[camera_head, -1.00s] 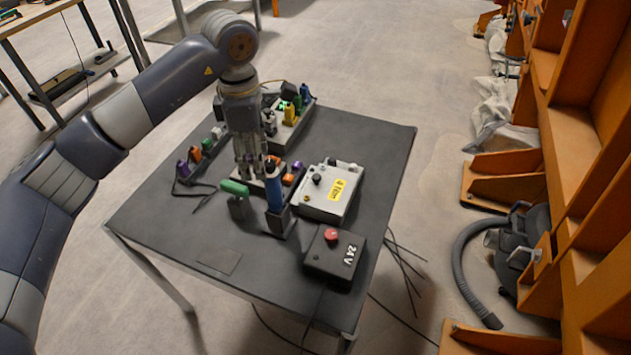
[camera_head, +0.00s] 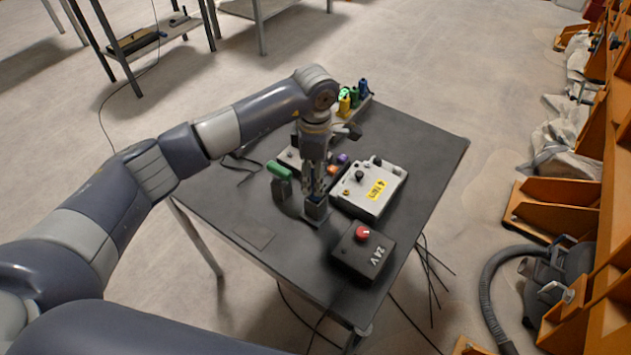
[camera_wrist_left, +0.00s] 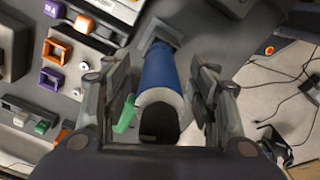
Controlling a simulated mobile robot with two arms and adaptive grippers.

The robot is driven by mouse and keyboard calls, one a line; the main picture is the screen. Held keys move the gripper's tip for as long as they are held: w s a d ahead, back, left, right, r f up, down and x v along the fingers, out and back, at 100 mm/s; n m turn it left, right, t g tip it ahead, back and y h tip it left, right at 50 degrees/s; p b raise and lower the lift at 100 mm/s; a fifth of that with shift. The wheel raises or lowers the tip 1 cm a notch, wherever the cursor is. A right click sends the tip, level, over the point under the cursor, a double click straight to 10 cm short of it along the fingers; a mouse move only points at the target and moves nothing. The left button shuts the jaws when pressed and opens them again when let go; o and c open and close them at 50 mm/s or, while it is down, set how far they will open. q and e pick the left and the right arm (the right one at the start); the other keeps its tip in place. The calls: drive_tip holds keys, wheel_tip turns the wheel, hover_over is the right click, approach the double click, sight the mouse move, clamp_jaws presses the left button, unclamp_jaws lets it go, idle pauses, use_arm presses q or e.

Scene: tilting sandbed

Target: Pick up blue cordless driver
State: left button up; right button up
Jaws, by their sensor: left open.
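The blue cordless driver (camera_wrist_left: 158,72) stands in the wrist view between the two fingers of my left gripper (camera_wrist_left: 163,90), with a gap on each side. Its blue body has a pale ring and a dark end nearest the camera. In the head view my left gripper (camera_head: 315,187) points down over the driver and hides most of it. Only a small blue part and the dark foot (camera_head: 315,212) show below the fingers. The left gripper is open. My right gripper is not in view.
A green-handled tool (camera_head: 281,172) stands close to the left of the gripper. A grey box with a yellow label (camera_head: 368,188) and a black 24 V box (camera_head: 363,252) with a red button stand to the right. The front left of the dark table (camera_head: 222,212) is clear.

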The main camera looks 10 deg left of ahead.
use_arm(q)
drive_tip(key=shift+d+f, duration=0.1)
drive_tip(key=shift+f, duration=0.35)
drive_tip(key=shift+c, duration=0.6)
drive_tip(key=c, duration=1.1)
drive_tip(key=shift+w+r, duration=0.1)
drive_tip(key=shift+c, duration=0.2)
